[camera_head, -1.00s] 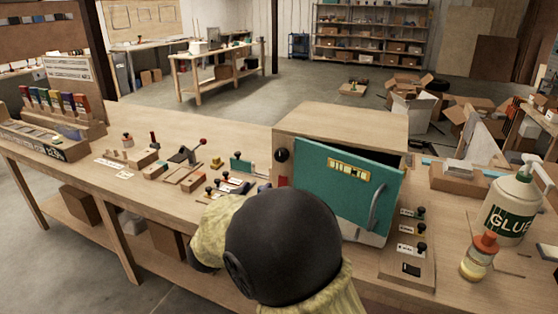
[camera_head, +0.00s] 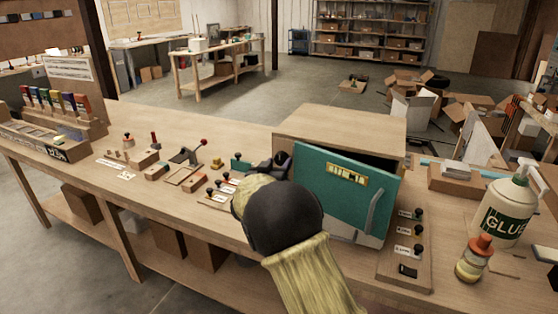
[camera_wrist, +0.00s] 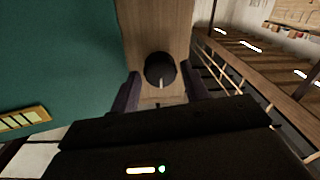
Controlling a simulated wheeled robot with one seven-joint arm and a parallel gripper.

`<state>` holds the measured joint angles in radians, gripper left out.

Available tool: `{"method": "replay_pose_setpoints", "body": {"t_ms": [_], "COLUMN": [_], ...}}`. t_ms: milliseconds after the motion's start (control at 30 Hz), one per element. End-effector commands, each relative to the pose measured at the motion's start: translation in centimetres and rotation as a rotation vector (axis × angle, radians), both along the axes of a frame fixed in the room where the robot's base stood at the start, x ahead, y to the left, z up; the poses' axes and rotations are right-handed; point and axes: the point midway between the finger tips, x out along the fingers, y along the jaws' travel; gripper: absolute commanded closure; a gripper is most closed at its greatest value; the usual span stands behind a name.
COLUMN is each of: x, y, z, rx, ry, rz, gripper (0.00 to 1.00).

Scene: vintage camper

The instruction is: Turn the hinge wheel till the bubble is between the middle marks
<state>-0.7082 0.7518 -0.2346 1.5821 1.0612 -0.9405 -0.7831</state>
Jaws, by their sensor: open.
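The hinge wheel (camera_wrist: 160,68) is a dark round knob with a pale mark, on the wooden side of the cabinet, in the wrist view. My gripper (camera_wrist: 161,80) is open, one finger on each side of the wheel; I cannot tell whether they touch it. In the head view my gripper (camera_head: 276,168) is at the cabinet's left side and hides the wheel. The teal door (camera_head: 345,205) hangs tilted on the cabinet. Its yellow level vial (camera_head: 348,174) shows dark marks; it also shows in the wrist view (camera_wrist: 24,118). The bubble is too small to make out.
The wooden cabinet (camera_head: 340,128) stands on the workbench (camera_head: 160,125). A panel with black knobs (camera_head: 405,250), a glue bottle (camera_head: 500,210) and a small jar (camera_head: 474,260) are to the right. Small wooden fixtures (camera_head: 187,165) lie left. The bench's back left is clear.

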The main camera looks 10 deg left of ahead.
Motion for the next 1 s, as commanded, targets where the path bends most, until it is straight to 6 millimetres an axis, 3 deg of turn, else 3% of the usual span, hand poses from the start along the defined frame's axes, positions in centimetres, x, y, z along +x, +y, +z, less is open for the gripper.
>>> {"method": "replay_pose_setpoints", "body": {"t_ms": [133,400,600,1000], "x": [1.12,1.23,1.20,1.20], "y": [-0.31,-0.32,-0.29,-0.24], "z": [0.04,-0.02,-0.03,-0.19], "rx": [0.000,0.000,0.000,0.049], "ry": [0.000,0.000,0.000,-0.015], "rz": [0.000,0.001,0.001,0.002], "gripper": [0.54,0.54,0.86,0.86]}}
